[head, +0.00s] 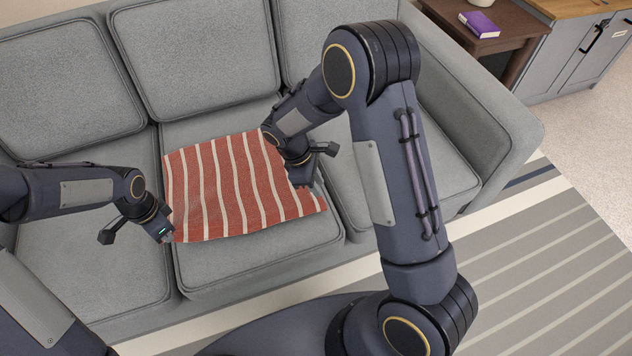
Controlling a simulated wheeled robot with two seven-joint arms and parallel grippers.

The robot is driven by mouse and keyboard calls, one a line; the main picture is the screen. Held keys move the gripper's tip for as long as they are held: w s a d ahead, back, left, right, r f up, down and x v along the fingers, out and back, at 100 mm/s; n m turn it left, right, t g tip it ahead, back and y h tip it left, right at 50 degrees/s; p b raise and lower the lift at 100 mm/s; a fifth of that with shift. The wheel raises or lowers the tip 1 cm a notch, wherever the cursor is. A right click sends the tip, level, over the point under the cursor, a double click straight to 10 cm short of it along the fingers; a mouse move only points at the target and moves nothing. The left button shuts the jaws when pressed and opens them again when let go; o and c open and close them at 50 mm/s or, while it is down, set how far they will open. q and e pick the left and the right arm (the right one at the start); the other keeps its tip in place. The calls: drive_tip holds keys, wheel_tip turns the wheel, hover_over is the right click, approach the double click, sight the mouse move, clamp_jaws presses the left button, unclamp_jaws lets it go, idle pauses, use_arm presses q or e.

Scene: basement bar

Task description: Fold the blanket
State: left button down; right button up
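The blanket (232,190) is red-orange with cream stripes. It lies spread out, mostly flat, on the middle seat cushion of the grey sofa (262,238). My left gripper (165,236) is at the blanket's near left corner, pointing down, touching or very close to it; its fingertips are too small to read. My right gripper (305,183) is at the blanket's right edge, partly hidden behind its own wrist, and its fingers cannot be made out. Part of the blanket's right edge is hidden by my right arm.
The sofa's backrest (195,50) stands behind the blanket and its armrest (490,125) is at the right. A wooden side table (510,25) with a purple book (479,24) is at the back right. A striped rug (540,260) covers the floor in front.

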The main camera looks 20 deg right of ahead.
sight(321, 200)
drive_tip(key=o, duration=0.6)
drive_tip(key=w+a+r, duration=0.2)
drive_tip(key=a+r, duration=0.1)
drive_tip(key=r, duration=0.1)
drive_tip(key=shift+x, duration=4.85)
drive_tip(key=shift+s+d, duration=0.15)
drive_tip(key=shift+c, duration=0.2)
